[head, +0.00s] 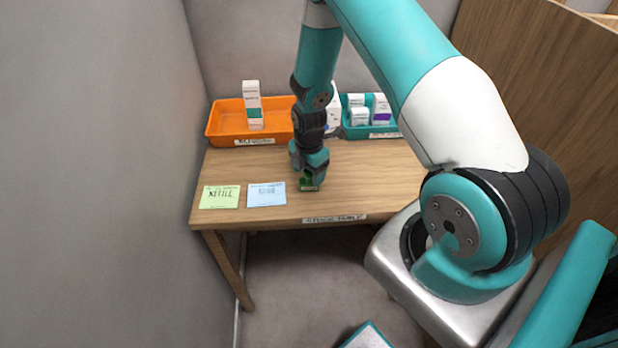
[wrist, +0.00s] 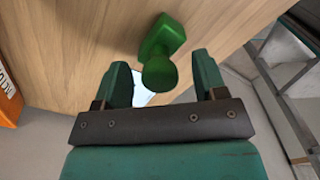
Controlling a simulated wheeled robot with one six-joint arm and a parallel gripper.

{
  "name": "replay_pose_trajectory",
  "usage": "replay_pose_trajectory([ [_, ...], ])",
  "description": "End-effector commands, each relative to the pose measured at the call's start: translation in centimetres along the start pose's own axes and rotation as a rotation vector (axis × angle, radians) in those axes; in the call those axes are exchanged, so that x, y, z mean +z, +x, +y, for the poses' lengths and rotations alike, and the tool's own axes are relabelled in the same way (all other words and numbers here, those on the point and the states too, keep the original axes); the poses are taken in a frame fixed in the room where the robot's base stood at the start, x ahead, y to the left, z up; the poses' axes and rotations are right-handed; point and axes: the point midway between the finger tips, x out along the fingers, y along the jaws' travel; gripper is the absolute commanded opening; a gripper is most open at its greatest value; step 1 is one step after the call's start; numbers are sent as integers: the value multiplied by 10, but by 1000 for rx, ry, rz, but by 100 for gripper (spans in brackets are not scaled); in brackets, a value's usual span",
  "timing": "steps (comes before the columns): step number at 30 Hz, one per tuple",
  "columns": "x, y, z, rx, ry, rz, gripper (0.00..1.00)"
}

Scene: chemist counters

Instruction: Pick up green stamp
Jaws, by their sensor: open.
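The green stamp (wrist: 160,58) stands on the wooden table, its round knob handle toward my wrist camera and its square base against the wood. In the head view the green stamp (head: 308,183) shows just under my gripper, partly hidden by the fingers. My gripper (wrist: 163,80) is open, with one finger on each side of the stamp's knob in the wrist view. I cannot tell whether either finger touches it. In the head view my gripper (head: 310,165) points down above the table's front part.
A green card (head: 220,197) and a blue card (head: 267,194) lie left of the stamp on the table (head: 370,180). An orange tray (head: 222,124) with a box (head: 252,100) and a teal tray (head: 385,133) with several boxes stand at the back. A wall borders the left.

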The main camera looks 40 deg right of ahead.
Motion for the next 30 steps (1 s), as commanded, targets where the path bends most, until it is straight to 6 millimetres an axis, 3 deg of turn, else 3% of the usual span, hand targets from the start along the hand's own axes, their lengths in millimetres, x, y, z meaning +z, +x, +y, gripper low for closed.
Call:
replay_pose_trajectory([
  [8,0,5,0,0,0,0,65],
  [16,0,5,0,0,0,0,10],
  [25,0,3,0,1,0,0,10],
  [30,0,-8,1,3,0,-1,10],
])
